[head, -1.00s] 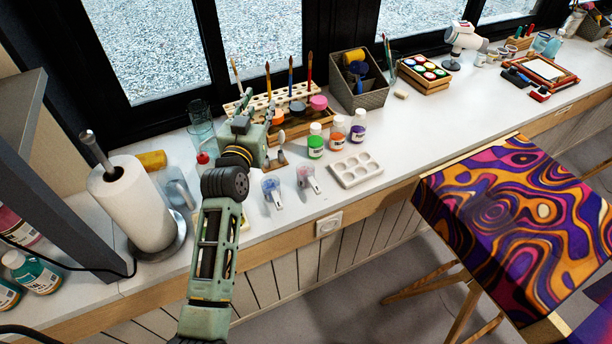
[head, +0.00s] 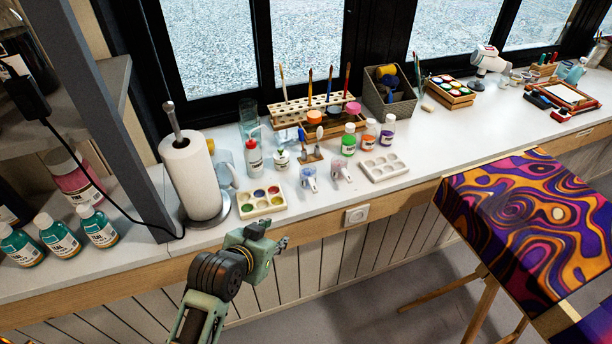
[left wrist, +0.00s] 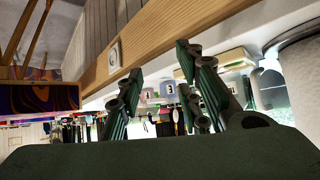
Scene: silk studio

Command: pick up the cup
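A clear, pale blue cup with a handle (head: 227,168) stands on the white counter, just right of the paper towel roll, partly hidden by the roll. A taller clear glass (head: 249,118) stands behind it near the window. I cannot tell for certain which one is the task's cup. My left gripper (head: 274,236) is in front of the counter's front edge, below and right of the cup and apart from it. Its fingers are spread and empty; they also show apart in the left wrist view (left wrist: 165,88). My right gripper is in neither view.
A paper towel roll (head: 191,178) on a stand and a paint palette (head: 262,202) flank the cup's front. A red-capped white bottle (head: 254,158) stands to its right. A grey shelf post (head: 136,150) rises at left. Free room lies before the counter.

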